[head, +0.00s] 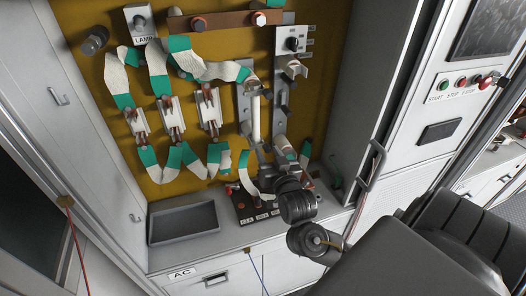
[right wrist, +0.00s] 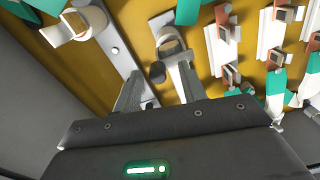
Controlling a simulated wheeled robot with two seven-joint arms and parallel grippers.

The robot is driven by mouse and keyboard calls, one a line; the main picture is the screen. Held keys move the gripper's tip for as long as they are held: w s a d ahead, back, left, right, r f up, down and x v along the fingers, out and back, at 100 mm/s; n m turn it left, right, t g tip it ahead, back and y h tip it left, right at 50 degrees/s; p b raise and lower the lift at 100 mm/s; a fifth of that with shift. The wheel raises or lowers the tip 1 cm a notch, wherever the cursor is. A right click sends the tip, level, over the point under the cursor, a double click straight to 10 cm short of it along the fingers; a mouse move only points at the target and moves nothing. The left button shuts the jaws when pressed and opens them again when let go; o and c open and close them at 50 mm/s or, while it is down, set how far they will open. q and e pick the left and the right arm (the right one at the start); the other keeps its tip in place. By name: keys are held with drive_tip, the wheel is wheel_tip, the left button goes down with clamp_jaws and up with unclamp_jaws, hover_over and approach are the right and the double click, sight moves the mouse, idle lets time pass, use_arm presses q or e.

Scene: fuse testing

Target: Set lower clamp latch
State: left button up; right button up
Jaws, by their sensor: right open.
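The test fixture stands on the yellow board with a white fuse tube (head: 256,118) upright along it. A grey lower clamp (head: 246,128) is at the fixture's lower part, close above my right gripper (head: 270,157). In the right wrist view, a pale looped clamp part (right wrist: 168,42) lies just beyond the fingertips of my right gripper (right wrist: 155,82). My left gripper is not in view.
Several white fuse holders (head: 172,118) with green-and-white straps fill the board to the left. A second fixture with a knob panel (head: 291,40) stands to the right. An empty grey tray (head: 184,221) sits on the ledge, and a switch box (head: 246,208) lies below my gripper.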

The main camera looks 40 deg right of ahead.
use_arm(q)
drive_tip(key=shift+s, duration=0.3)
use_arm(e)
drive_tip(key=shift+d, duration=0.15)
clamp_jaws()
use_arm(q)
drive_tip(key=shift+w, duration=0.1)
